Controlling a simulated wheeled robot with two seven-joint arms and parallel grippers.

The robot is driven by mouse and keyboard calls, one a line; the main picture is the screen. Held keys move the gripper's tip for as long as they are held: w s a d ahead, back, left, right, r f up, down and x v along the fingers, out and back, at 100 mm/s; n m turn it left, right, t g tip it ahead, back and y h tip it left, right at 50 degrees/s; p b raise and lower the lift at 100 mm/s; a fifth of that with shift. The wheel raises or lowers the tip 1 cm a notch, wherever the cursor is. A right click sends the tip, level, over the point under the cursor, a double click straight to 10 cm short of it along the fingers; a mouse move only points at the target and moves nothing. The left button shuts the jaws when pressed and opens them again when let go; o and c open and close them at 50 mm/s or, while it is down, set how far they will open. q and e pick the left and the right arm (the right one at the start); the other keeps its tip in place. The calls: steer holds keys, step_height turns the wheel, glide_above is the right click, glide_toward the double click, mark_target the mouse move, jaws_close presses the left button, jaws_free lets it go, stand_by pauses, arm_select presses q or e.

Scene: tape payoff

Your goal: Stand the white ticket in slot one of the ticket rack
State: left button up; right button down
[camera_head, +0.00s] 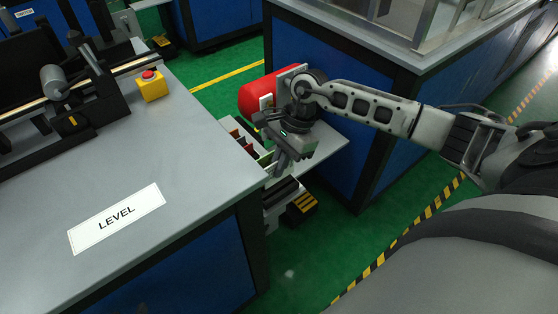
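My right gripper (281,164) reaches in from the right and points down over the near edge of a small grey shelf (328,146). I cannot tell whether its fingers are apart or closed, or whether anything is between them. A low rack-like holder with brown, red and green pieces (246,146) is just left of the gripper and partly hidden by it; its slots are too small to make out. I cannot pick out the white ticket for certain. A flat white card reading LEVEL (117,218) lies on the grey bench. My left gripper is not in view.
The grey bench top (190,195) is mostly clear around the card. A yellow box with a red button (151,86) and a black machine (85,95) are at its back. A red cylinder (252,94) stands behind my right gripper. A blue cabinet (340,105) lies beyond.

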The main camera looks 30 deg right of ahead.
mark_target(279, 180)
arm_select(q)
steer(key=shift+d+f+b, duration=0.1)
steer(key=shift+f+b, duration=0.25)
steer(key=shift+b, duration=0.15)
arm_select(e)
step_height(279, 180, down, 2)
steer(key=shift+f, duration=0.1)
steer(key=shift+f+b, duration=0.95)
steer(key=shift+b, duration=0.05)
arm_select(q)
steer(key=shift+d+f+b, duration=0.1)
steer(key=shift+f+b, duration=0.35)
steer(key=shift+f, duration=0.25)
arm_select(e)
steer(key=shift+f, duration=0.35)
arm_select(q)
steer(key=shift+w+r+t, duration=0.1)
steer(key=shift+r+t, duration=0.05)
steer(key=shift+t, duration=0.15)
arm_select(e)
steer(key=shift+f, duration=0.2)
steer(key=c, duration=1.6)
jaws_free()
steer(key=v, duration=1.6)
